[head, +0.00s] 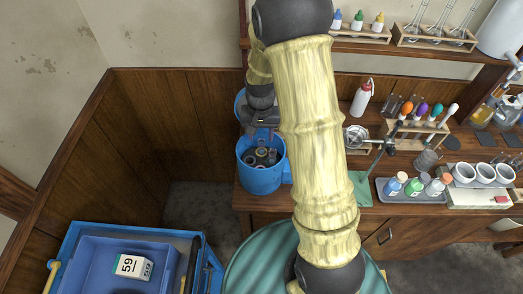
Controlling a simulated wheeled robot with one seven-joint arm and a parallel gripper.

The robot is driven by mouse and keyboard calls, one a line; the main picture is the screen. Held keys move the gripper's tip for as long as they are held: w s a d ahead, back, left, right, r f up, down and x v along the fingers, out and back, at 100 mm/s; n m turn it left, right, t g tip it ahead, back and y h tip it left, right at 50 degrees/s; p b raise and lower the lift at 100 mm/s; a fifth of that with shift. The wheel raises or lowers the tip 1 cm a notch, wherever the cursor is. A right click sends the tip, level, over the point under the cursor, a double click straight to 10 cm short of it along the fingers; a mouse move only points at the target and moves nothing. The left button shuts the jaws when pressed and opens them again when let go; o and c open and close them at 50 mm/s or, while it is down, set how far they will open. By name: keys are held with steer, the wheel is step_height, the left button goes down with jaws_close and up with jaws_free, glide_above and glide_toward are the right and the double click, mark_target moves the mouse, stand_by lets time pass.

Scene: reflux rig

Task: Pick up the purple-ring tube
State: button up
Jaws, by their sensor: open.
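My gripper (264,132) points down over the open blue round vessel (262,181), near its back rim. It is open, and I see nothing between its fingers. Inside the vessel are several small dark and pale round shapes (262,156), which may be tube tops. They are too small for me to make out a purple ring. A blue lid-like part (239,103) stands behind the vessel, partly hidden by my gripper. My arm crosses the middle of the view and hides part of the bench.
The wooden bench (375,222) holds a green-based stand (361,190), a wash bottle (361,98), a rack of coloured-bulb droppers (414,137), a grey tray of bottles (390,197) and white cups (485,172). A blue cart with a box marked 59 (132,266) stands lower left.

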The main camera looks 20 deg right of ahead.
mark_target(261, 141)
steer(key=shift+f, duration=0.1)
steer(key=shift+w+d+f+p, duration=0.15)
steer(key=shift+f+p, duration=0.45)
steer(key=shift+f, duration=0.65)
steer(key=shift+w+d+f+p, duration=0.1)
steer(key=shift+f+p, duration=0.45)
steer(key=shift+f, duration=0.7)
steer(key=shift+a, duration=0.1)
steer(key=c, duration=0.9)
